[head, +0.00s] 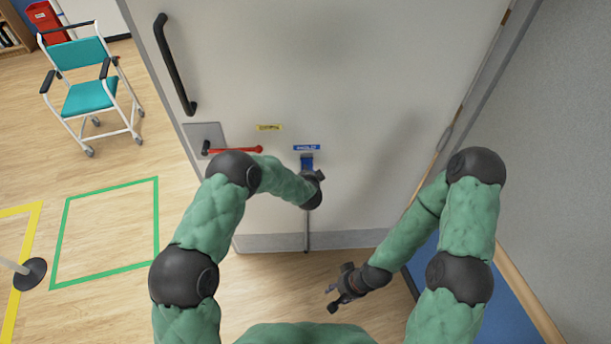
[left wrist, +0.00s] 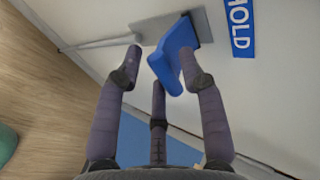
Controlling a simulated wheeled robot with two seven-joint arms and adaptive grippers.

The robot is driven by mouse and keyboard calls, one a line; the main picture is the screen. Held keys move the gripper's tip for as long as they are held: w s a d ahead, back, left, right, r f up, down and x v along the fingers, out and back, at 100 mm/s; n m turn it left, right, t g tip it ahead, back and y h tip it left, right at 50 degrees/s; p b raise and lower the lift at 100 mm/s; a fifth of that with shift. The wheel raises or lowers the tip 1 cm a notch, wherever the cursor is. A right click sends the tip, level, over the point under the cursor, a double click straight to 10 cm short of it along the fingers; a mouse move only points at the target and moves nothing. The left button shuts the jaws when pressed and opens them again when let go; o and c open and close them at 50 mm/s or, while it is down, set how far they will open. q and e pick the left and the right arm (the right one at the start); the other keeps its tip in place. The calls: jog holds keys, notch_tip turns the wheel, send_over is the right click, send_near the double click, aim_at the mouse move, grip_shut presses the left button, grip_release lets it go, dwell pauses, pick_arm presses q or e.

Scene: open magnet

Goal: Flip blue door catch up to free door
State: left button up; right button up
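The blue door catch (head: 307,161) is on the door (head: 340,60), below a blue HOLD label (head: 306,147). In the left wrist view the catch (left wrist: 175,50) sticks out from a grey plate (left wrist: 207,28), near the label (left wrist: 239,25). My left gripper (head: 315,178) is at the catch and partly covers it in the head view. In the left wrist view its fingers (left wrist: 162,64) are spread; the catch lies between them, close to the right finger. I cannot tell whether they touch. My right gripper (head: 335,299) is open and empty, low in front of the door.
A red lever handle (head: 235,150) and a black pull bar (head: 174,64) are on the door's left side. A thin rod (head: 306,230) runs down below the catch. A grey wall (head: 565,150) stands at right.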

pick_arm(q)
jog(key=shift+w+d+r, duration=0.2)
jog(key=shift+r, duration=0.25)
jog(key=v, duration=1.1)
jog(key=shift+s, duration=0.6)
jog(key=shift+a+f, duration=0.1)
jog(key=shift+f, duration=0.1)
